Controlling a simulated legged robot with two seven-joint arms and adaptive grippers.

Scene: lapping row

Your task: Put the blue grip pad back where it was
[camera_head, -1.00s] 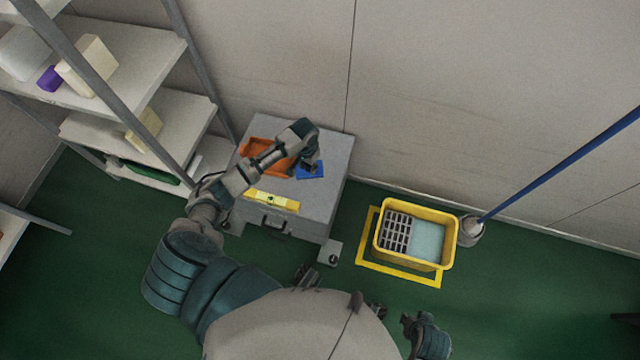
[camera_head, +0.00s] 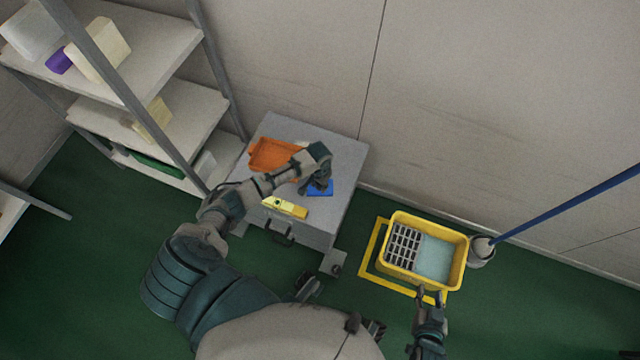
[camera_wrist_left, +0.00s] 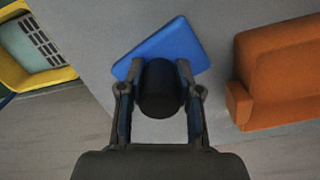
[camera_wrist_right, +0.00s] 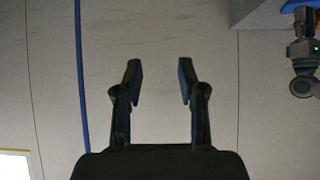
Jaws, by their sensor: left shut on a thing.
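The blue grip pad (camera_head: 322,188) is at the top of the grey cabinet, toward its right side, partly hidden by my left gripper (camera_head: 314,186). In the left wrist view the pad (camera_wrist_left: 165,48) is a flat blue slab with a black cylinder (camera_wrist_left: 160,90) in front of it. My left gripper (camera_wrist_left: 160,95) is shut on this cylinder. I cannot tell whether the cylinder is fixed to the pad, or whether the pad touches the cabinet top. My right gripper (camera_head: 431,295) is by the front of the yellow tub; its fingers (camera_wrist_right: 160,80) are apart and empty.
An orange tray (camera_head: 270,154) and a yellow level (camera_head: 285,207) lie on the grey cabinet (camera_head: 345,155). The yellow tub (camera_head: 462,265) with a grate stands on the floor at right, beside a blue pole (camera_head: 570,205). Shelves (camera_head: 160,55) stand at left.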

